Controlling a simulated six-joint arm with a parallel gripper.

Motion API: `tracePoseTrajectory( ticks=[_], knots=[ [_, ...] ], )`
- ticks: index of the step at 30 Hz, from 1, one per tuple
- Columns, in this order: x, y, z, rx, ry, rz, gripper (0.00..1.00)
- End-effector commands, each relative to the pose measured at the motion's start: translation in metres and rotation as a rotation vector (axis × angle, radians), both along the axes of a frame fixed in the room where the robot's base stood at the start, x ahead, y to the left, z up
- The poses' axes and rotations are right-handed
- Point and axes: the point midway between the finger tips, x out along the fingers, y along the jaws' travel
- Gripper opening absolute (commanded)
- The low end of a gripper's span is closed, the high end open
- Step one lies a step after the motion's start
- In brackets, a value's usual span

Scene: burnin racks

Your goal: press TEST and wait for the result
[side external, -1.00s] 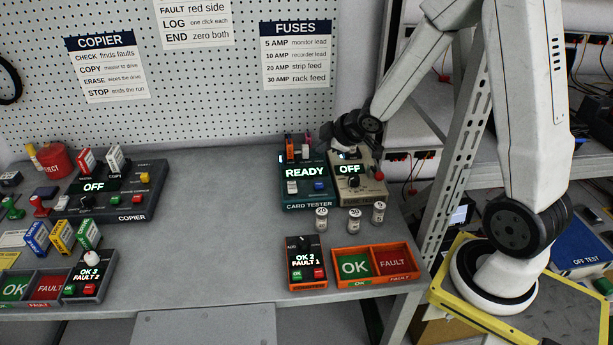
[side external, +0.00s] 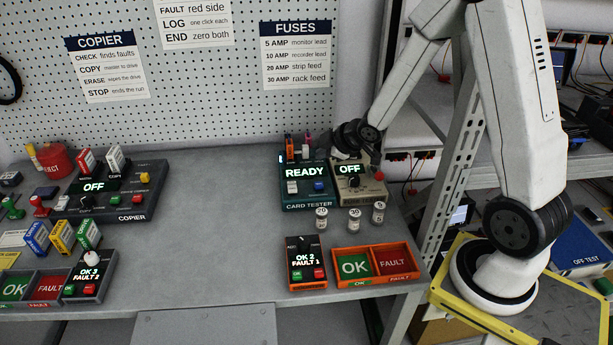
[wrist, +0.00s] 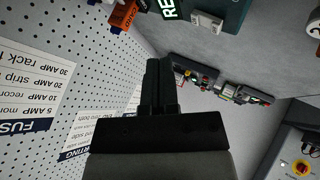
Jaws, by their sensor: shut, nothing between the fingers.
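The teal card tester (side external: 305,203) stands at the back of the bench. Its display (side external: 305,172) reads READY. A white control (side external: 292,187) and a blue button (side external: 319,186) sit on its front; I cannot read their labels. Orange and pink-white items stand in its back. In the wrist view, part of the tester (wrist: 222,12) shows at the top with the letters RE. My gripper (wrist: 159,66) is shut and empty, pointing toward the bench, apart from the tester in that view. In the side view its fingers are not clear behind the tester and its neighbour.
A beige unit (side external: 362,195) reading OFF, with a red knob, adjoins the tester. Several small labelled fuses, one here (side external: 321,219), stand in front. An orange OK/FAULT tray (side external: 374,282) and counter (side external: 306,278) are nearer. The copier (side external: 130,205) is left; mid-bench is clear.

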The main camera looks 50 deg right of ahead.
Motion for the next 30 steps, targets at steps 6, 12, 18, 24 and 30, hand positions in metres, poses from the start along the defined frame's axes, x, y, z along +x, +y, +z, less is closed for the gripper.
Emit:
tracePoseTrajectory(
  ticks=[6,12,18,24,30],
  knots=[
    [0.0,0.0,-0.024,0.002,0.002,-0.001,0.0],
    [0.0,0.0,-0.044,0.001,0.001,0.0,0.0],
    [0.0,0.0,-0.058,0.002,0.0,0.0,0.0],
    [0.0,0.0,-0.064,-0.001,-0.001,-0.001,0.0],
    [0.0,0.0,-0.065,-0.001,-0.001,-0.001,0.0]
  ],
)
